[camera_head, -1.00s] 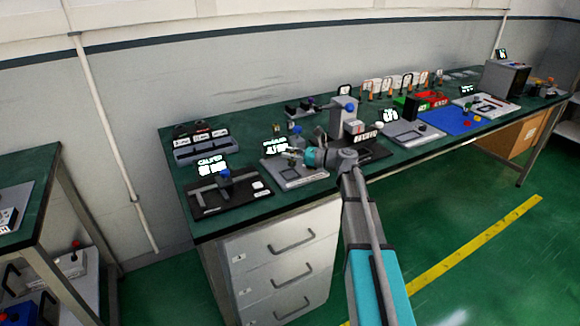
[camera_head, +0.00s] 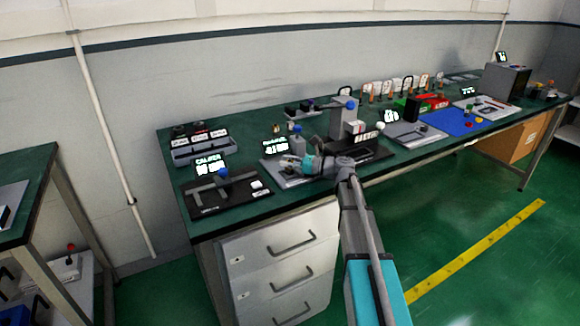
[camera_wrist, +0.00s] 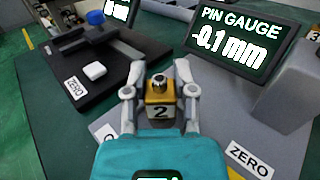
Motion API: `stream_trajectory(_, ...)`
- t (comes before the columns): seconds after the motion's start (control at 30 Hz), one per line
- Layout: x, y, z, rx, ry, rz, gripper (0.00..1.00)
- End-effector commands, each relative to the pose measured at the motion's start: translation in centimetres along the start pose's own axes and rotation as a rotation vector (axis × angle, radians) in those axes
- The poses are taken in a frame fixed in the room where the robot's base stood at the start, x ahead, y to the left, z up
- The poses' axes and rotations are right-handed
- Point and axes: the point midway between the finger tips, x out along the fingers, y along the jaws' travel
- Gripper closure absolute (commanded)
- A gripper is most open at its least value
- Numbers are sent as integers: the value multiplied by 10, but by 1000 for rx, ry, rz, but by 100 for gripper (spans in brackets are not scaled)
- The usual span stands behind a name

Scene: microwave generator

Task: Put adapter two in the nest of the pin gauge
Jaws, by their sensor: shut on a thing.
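Adapter two (camera_wrist: 160,103), a yellow block with a white "2" label and a dark round top, stands upright between the fingers of my gripper (camera_wrist: 160,92) in the wrist view. The fingers are shut on its sides. The pin gauge has a grey base plate (camera_wrist: 218,130) and a screen (camera_wrist: 228,45) reading -0.1 mm. The adapter is over the base plate; its underside and the nest are hidden, so I cannot tell whether it touches. In the head view my gripper (camera_head: 291,162) is low over the gauge plate (camera_head: 270,172), in front of the gauge screen (camera_head: 273,147).
The black caliper station (camera_head: 228,194) with its screen (camera_head: 209,165) is close on the left. A grey upright block (camera_wrist: 290,85) rises on the right of the gauge. A taller grey stand (camera_head: 343,122) on a black base is further right. A grey rack (camera_head: 204,145) stands behind.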

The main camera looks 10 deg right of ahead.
Motion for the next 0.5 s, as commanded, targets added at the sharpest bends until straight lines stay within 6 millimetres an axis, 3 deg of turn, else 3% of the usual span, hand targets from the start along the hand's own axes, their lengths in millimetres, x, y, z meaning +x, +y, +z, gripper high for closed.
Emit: stream_trajectory(0.5,0,0,-5,0,0,0,100)
